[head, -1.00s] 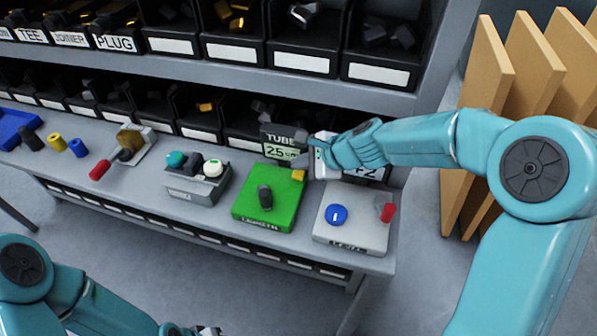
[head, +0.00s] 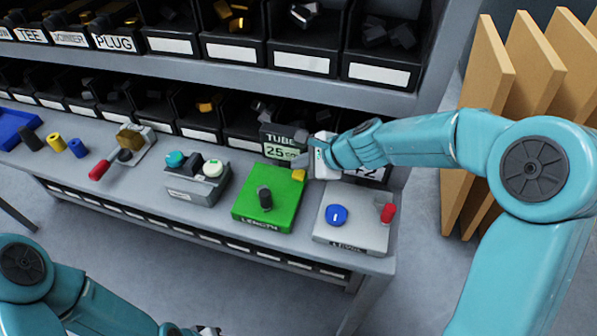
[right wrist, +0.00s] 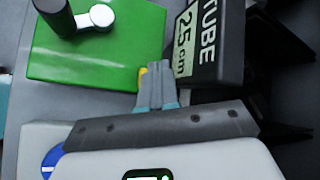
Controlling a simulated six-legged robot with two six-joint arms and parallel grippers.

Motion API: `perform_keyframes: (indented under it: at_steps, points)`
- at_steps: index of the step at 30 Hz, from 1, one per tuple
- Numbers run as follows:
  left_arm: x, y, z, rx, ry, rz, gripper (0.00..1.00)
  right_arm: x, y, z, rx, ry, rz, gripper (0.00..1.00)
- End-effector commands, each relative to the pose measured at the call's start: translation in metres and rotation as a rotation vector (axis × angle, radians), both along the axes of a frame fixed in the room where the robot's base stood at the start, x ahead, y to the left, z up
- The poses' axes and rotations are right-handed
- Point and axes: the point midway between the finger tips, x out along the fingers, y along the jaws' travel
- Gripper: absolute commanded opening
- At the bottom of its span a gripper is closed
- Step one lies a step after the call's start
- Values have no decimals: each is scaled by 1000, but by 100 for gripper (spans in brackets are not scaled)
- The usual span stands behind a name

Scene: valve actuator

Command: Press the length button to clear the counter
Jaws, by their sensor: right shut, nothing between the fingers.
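The green LENGTH box (head: 250,212) sits on the bench with a dark upright lever (head: 265,198) on it. The yellow length button (head: 299,175) is at its back right corner; it also shows partly behind my fingers in the right wrist view (right wrist: 142,78). The counter display (head: 283,147) behind the box reads TUBE 25 cm, clearest in the right wrist view (right wrist: 208,42). My right gripper (head: 302,161) is shut and empty, with its fingertips beside the button; I cannot tell whether they touch it. My left gripper (head: 207,330) is at the bottom edge, mostly cut off.
A grey box (head: 352,235) with a blue dial and red handle stands right of the green one. A grey button box (head: 197,184) stands left. A second display is partly hidden behind my right wrist. Shelves of black bins rise behind; wooden boards (head: 505,80) lean at right.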

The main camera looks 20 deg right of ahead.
Motion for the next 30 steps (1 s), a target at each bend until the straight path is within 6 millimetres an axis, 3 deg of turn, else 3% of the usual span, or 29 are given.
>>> perform_keyframes:
  at_steps: [30]
  points:
    - [0,0,-10,0,0,0,37,0,0,-10,0,0,0,0]
